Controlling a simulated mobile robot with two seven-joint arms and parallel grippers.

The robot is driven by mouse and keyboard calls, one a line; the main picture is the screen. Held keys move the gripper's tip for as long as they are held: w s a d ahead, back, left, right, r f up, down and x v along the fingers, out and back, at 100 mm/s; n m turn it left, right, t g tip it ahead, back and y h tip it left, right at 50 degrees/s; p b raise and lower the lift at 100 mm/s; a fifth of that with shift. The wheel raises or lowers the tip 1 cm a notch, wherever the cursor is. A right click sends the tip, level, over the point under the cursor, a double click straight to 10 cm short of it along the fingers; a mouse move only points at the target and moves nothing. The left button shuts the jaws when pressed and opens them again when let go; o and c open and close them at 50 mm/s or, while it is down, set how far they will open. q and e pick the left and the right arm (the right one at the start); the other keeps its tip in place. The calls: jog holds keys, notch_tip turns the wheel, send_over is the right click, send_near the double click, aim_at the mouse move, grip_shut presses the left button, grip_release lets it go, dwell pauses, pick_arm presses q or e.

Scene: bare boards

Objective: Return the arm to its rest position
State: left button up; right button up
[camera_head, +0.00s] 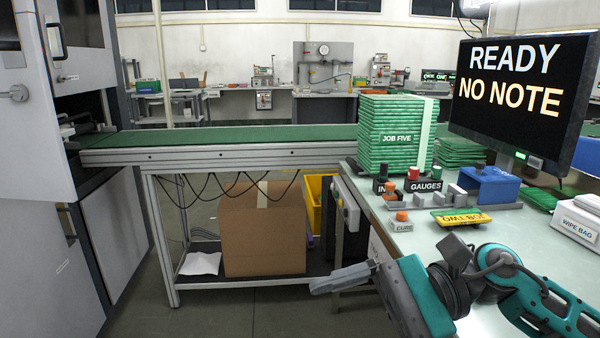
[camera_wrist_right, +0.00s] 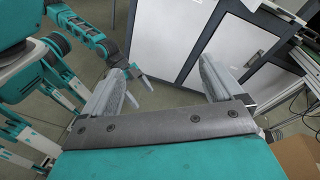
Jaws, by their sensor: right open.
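My right arm comes in from the lower right of the head view. Its gripper (camera_head: 340,279) points left, in front of the bench and over the floor. In the right wrist view my right gripper (camera_wrist_right: 165,78) has its two grey fingers wide apart with nothing between them. Beyond them are the floor and a grey and white cabinet. My left arm is outside the head view. Part of it shows at upper left in the right wrist view, with its gripper (camera_wrist_right: 142,82) partly hidden behind a finger of my right gripper.
A green conveyor (camera_head: 230,140) spans the middle, above a cardboard box (camera_head: 262,235). Floor is free at front centre.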

jog(key=w+d+f+m+t, duration=0.1)
jog(key=w+f+m+t, duration=0.15)
jog(key=m+t, duration=1)
jog(key=w+f+m+t, duration=0.1)
jog(key=w+m+t, duration=0.4)
jog(key=m, duration=1.5)
jog(key=s+d+f+m+t+h, duration=0.1)
jog(key=d+f+m+h, duration=0.2)
jog(key=f+m+h, duration=0.35)
jog(key=s+d+f+m+t+h, duration=0.1)
jog(key=s+d+f+m+h, duration=0.2)
jog(key=f+m, duration=0.6)
jog(key=s+d+f+m+g+h, duration=0.25)
jog(key=s+f+m+g, duration=0.35)
jog(key=f+m, duration=0.4)
pick_arm(q)
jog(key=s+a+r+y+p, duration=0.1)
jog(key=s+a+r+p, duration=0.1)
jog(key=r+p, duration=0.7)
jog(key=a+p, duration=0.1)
jog(key=p, duration=0.3)
pick_arm(e)
jog(key=s+d+r+m+h, duration=0.1)
jog(key=s+d+r, duration=0.1)
jog(key=r, duration=0.6)
jog(key=shift+s+d+r+h, duration=0.2)
jog(key=shift+s+r+h, duration=0.2)
jog(key=shift+s, duration=0.35)
